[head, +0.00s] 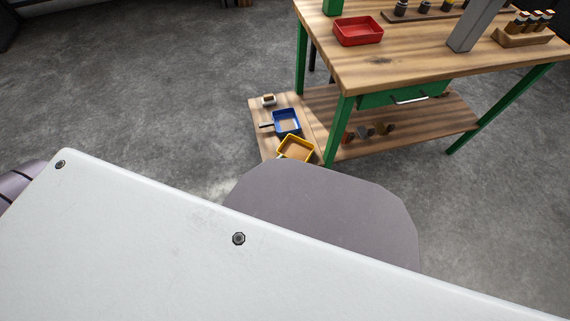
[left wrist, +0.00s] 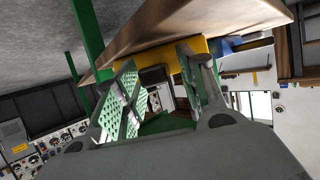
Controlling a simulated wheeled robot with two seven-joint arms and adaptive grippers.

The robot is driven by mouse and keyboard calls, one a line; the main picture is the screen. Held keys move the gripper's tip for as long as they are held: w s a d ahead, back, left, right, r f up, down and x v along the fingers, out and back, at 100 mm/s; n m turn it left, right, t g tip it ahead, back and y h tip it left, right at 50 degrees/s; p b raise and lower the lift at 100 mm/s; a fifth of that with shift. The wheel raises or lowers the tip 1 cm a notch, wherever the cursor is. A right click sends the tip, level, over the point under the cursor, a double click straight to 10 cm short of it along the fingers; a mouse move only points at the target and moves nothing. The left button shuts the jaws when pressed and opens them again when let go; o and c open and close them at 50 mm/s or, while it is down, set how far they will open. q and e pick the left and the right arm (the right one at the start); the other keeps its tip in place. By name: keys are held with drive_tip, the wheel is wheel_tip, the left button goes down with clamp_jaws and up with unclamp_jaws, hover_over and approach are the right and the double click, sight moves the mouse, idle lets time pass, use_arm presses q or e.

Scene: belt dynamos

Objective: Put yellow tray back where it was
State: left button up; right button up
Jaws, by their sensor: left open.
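The yellow tray (head: 309,153) lies on the low wooden board beside the green-legged workbench, partly cut off by a grey part of me in the head view. In the left wrist view a yellow wall (left wrist: 168,58), seemingly the tray's, is just beyond and between the fingertips of my left gripper (left wrist: 155,60). The fingers are apart, and no grip on the tray shows. Whether a finger touches it I cannot tell. My left gripper is hidden in the head view. My right gripper is in neither view.
A blue tray (head: 275,122) sits right behind the yellow one, with a small pale object (head: 268,101) farther back. A red tray (head: 358,42) is on the workbench top (head: 400,65). A green bench leg (head: 338,132) stands close to the yellow tray. The floor at left is clear.

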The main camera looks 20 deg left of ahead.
use_arm(q)
drive_tip(key=p+v, duration=0.4)
drive_tip(key=v, duration=0.7)
drive_tip(key=shift+p, duration=0.3)
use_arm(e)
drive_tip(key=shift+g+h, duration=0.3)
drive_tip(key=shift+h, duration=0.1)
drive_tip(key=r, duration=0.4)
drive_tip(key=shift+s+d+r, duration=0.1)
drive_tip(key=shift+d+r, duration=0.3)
use_arm(q)
drive_tip(key=shift+r, duration=0.15)
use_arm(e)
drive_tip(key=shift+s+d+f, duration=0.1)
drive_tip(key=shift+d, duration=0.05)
use_arm(q)
drive_tip(key=shift+a, duration=0.1)
drive_tip(key=s+d+r+g+h, duration=0.1)
drive_tip(key=s+d+r+g, duration=0.5)
drive_tip(key=g, duration=0.1)
drive_tip(key=shift+n, duration=0.3)
drive_tip(key=shift+w+d+h, duration=0.1)
drive_tip(key=shift+h, duration=0.2)
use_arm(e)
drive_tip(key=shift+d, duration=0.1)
